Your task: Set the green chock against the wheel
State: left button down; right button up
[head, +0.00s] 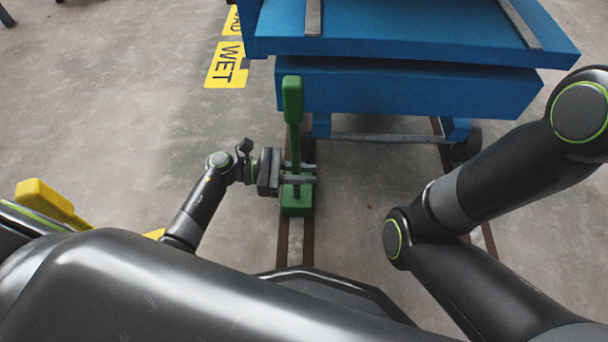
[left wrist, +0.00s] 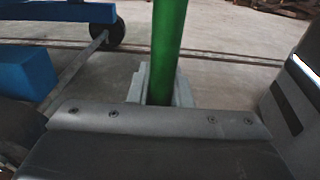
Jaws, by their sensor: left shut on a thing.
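The green chock (head: 296,208) stands upright on a rail near the cart, with a tall handle topped by a thick grip. My left gripper (head: 300,180) is shut on its lower post, just above the base. The green post (left wrist: 168,40) also shows in the left wrist view, between the fingers; its base is hidden there. The cart's right wheel (head: 466,146) is dark. The near left wheel (head: 308,150) shows only partly behind the chock, so I cannot tell whether they touch. A dark wheel (left wrist: 107,33) shows in the left wrist view. My right gripper is out of view.
The blue cart (head: 410,90) fills the top middle, with a metal axle bar (head: 390,137) beneath. A yellow object (head: 50,203) stands at the left. Yellow floor signs (head: 226,65) lie left of the cart.

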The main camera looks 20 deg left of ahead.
pick_arm(q)
jog(key=shift+r, duration=0.2)
jog(key=shift+f, duration=0.15)
jog(key=c, duration=1.3)
grip_release()
jog(key=p+v, duration=0.2)
jog(key=v, duration=0.5)
jog(key=shift+s+a+p, duration=0.1)
jog(key=shift+a+p, duration=0.15)
jog(key=shift+p, duration=0.05)
